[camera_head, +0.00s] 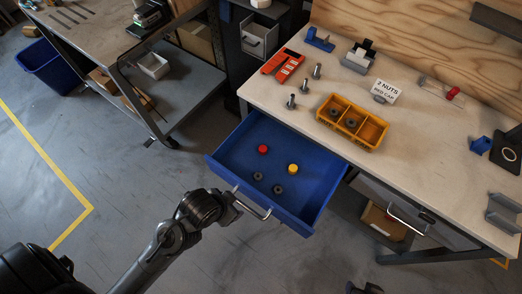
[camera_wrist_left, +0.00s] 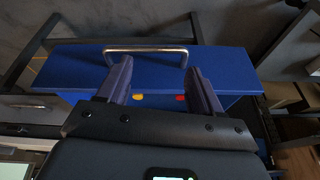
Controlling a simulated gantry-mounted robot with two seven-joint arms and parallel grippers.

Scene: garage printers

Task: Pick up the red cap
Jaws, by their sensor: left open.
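The red cap (camera_head: 263,149) sits in the open blue drawer (camera_head: 228,172), towards its back left in the head view. The yellow cap (camera_head: 292,169) sits to its right, and two dark nuts (camera_head: 258,176) (camera_head: 279,189) lie nearer the drawer front. My left gripper (camera_wrist_left: 158,66) is open and empty by the drawer's front and its metal handle (camera_head: 252,203). In the left wrist view the red cap (camera_wrist_left: 181,97) and yellow cap (camera_wrist_left: 138,97) show partly between the fingers, beyond the gripper. Whether the fingers touch the drawer is unclear. A dark part (camera_head: 366,288) at the bottom edge may be my right gripper.
Above the drawer, the workbench (camera_head: 420,150) holds a yellow divided bin (camera_head: 352,122), several bolts, an orange tool (camera_head: 283,65) and a sign (camera_head: 385,91) reading "2 NUTS RED CAP". Another red piece (camera_head: 453,93) lies at the back right. The floor left of the drawer is clear.

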